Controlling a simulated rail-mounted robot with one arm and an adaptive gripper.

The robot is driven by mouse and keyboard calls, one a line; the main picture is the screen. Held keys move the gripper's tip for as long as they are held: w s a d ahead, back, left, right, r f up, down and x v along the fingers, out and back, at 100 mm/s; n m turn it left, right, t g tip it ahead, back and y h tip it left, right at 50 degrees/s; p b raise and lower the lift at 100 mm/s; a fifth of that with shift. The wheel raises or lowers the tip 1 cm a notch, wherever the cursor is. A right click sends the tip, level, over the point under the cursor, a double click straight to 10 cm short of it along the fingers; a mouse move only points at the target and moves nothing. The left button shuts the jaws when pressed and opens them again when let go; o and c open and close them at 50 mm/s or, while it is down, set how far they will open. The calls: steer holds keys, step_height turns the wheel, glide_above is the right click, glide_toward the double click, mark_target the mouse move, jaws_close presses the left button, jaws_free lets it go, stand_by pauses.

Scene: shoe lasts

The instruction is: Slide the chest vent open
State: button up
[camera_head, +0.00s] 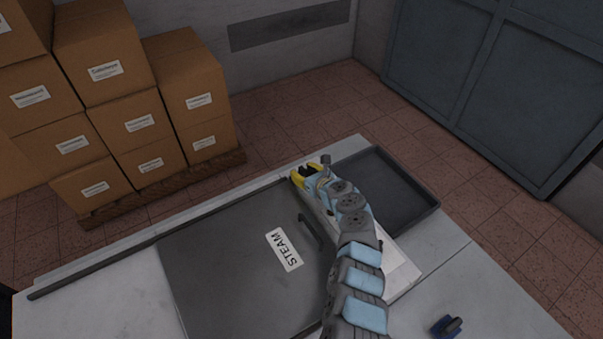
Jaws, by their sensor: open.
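A short black bar handle (311,231) sits on the lid, right of the label. I cannot clearly make out a separate vent; part of the lid's right side is hidden behind my arm. My gripper (300,178) has yellow fingers and is open. It is near the worktop's far edge, beyond the handle and apart from it in the picture. I see nothing between the fingers.
A black shallow tray (433,208) is right of my gripper. A pale panel (402,279) lies beside my arm. A small blue object (446,326) is at the front right. A dark rail (110,263) runs along the far left edge. Stacked cartons (140,122) stand on a pallet behind.

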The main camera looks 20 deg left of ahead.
steer(key=shift+w+a+b, duration=0.3)
steer(key=shift+w+a, duration=0.1)
